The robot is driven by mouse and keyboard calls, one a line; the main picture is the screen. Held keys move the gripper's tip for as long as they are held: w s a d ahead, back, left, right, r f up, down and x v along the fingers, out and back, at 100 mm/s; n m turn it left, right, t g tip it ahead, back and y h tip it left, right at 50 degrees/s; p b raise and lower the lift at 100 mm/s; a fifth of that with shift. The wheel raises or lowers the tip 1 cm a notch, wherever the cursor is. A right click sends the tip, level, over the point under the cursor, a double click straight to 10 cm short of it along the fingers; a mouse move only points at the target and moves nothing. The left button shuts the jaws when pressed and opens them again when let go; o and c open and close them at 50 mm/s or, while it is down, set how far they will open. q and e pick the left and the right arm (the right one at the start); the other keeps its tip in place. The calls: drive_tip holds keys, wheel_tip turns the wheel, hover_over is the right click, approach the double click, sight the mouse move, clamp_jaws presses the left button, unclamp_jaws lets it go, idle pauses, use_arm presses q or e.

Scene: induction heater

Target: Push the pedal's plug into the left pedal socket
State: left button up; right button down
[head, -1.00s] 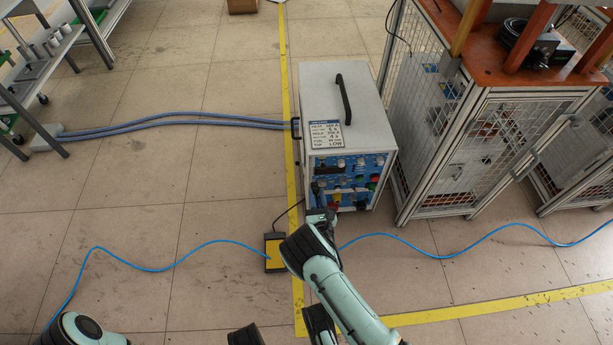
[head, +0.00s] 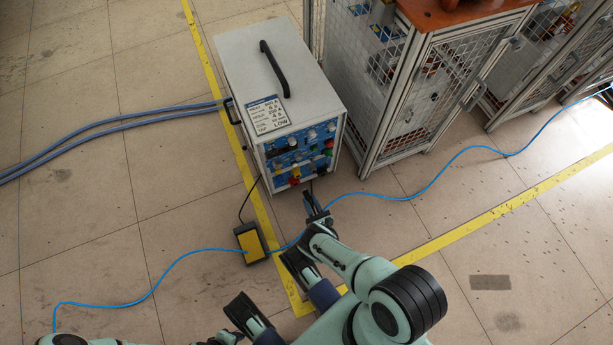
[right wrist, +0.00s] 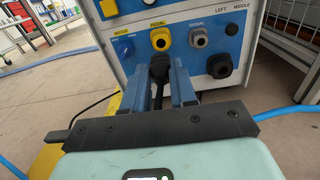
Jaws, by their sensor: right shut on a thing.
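The heater's front panel (right wrist: 190,60) fills the upper right wrist view, with a yellow-framed socket (right wrist: 160,40) under a PEDAL label. My right gripper (right wrist: 166,80) is shut on the pedal's black plug (right wrist: 158,65), which appears just below that socket. The remaining gap is hard to judge. In the head view my right gripper (head: 313,203) is low in front of the panel and its arm hides part of the floor. The black and yellow pedal (head: 250,243) lies on the floor to its left. My left gripper (head: 272,290) appears open and empty near the bottom.
A grey socket (right wrist: 198,39) marked SIGNAL and a black connector (right wrist: 220,65) are right of the plug. The heater box (head: 275,70) stands beside a mesh cage (head: 420,95). A blue cable (head: 430,192) crosses the floor. Open floor lies left.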

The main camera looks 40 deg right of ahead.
sight(305, 191)
use_arm(q)
drive_tip(key=shift+w+d, duration=0.1)
drive_tip(key=shift+w, duration=0.1)
use_arm(e)
drive_tip(key=shift+w, duration=0.1)
use_arm(q)
drive_tip(key=shift+s, duration=0.1)
use_arm(e)
drive_tip(key=shift+x, duration=1.6)
use_arm(q)
drive_tip(key=shift+s+f+g+b, duration=0.35)
drive_tip(key=shift+s+b, duration=0.1)
drive_tip(key=shift+s, duration=0.35)
use_arm(e)
drive_tip(key=shift+x, duration=1.35)
drive_tip(key=shift+w+d, duration=0.2)
drive_tip(key=shift+w, duration=0.3)
